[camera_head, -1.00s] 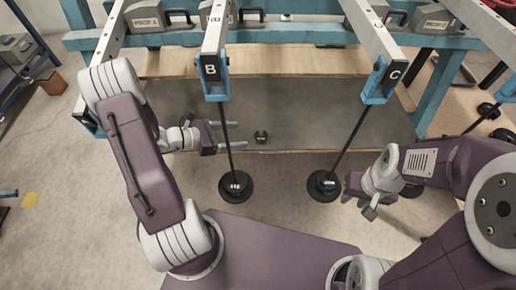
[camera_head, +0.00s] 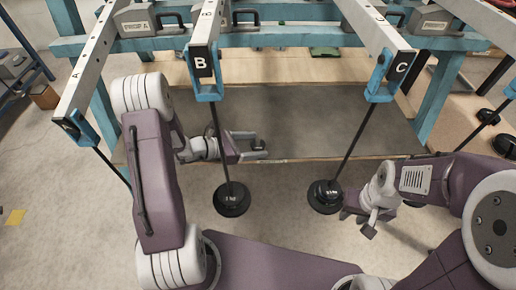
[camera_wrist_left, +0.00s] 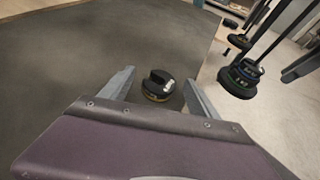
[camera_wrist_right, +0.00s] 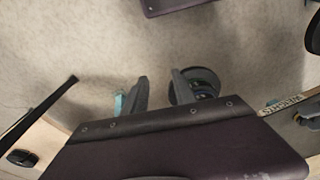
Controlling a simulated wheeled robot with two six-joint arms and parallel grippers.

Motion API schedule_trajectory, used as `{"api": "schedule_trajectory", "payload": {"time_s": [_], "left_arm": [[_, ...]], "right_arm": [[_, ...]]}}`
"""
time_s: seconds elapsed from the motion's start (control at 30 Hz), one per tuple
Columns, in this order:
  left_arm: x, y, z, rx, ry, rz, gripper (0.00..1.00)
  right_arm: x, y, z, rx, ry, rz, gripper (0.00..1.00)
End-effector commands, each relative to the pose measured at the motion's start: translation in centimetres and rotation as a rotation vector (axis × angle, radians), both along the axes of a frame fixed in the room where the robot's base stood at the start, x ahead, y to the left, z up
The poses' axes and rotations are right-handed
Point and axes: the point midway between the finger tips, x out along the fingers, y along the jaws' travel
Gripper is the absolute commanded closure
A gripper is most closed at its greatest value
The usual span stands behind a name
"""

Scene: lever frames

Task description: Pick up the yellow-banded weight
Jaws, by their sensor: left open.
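The yellow-banded weight (camera_wrist_left: 157,88) is a small black weight with a dull yellow band low on its side. In the left wrist view it sits on the dark grey surface, between my left gripper's fingers. My left gripper (camera_head: 257,146) is open, and no closed contact with the weight shows. In the head view the gripper largely hides the weight. My right gripper (camera_wrist_right: 158,92) shows its two fingers apart, with pale floor between them. In the head view my right gripper (camera_head: 362,220) is low, right of the lever C weights.
Lever B (camera_head: 200,62) and lever C (camera_head: 387,75) have rods with black hanging weights (camera_head: 231,198) and (camera_head: 325,196) in front of the grey board (camera_head: 300,120). Rod B passes close to my left gripper. Lever A (camera_head: 75,125) is at left.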

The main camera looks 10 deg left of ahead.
Motion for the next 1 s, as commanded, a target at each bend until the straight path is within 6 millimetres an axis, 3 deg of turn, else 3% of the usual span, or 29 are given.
{"api": "schedule_trajectory", "payload": {"time_s": [0.03, 0.27, 0.53, 0.8, 1.0], "left_arm": [[0.0, 0.0, 0.0, 0.0, 0.0, 0.0, 0.32], [0.0, 0.0, 0.0, 0.001, -0.001, 0.0, 0.95], [0.0, 0.0, 0.9, 0.0, -0.002, -0.001, 0.94], [0.0, 0.0, 7.6, 0.002, -0.005, -0.001, 0.94], [0.0, 0.0, 10.0, 0.0, -0.002, -0.001, 0.94]], "right_arm": [[0.0, 0.0, 0.0, 0.0, 0.0, 0.0, 0.67], [0.0, 0.0, 0.0, 0.0, 0.0, 0.0, 0.67], [0.0, 0.0, 0.6, 0.0, 0.0, 0.0, 0.67], [0.0, 0.0, 4.6, 0.0, 0.0, 0.0, 0.67], [0.0, 0.0, 5.7, 0.0, 0.0, 0.0, 0.67]]}}
